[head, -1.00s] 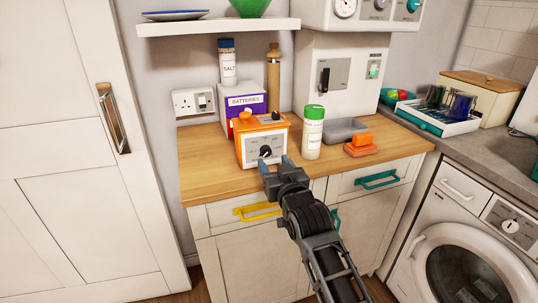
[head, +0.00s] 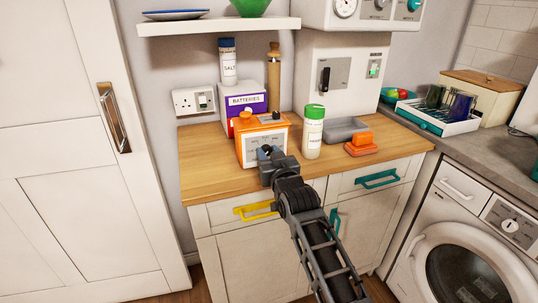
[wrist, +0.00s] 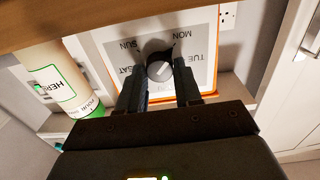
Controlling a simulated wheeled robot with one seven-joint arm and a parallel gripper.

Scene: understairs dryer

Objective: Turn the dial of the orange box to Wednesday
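The orange box (head: 279,126) stands on the wooden counter with its pale dial face (head: 248,151) towards me. My gripper (head: 271,150) is at the front of this face and hides much of it. Wednesday's label is hidden.
A green-capped jar (head: 313,132) stands close to the right of the box. A purple batteries box (head: 246,106) is behind it. An orange block (head: 361,143) and a grey tray (head: 345,130) lie further right. The counter (head: 205,165) is clear at the left.

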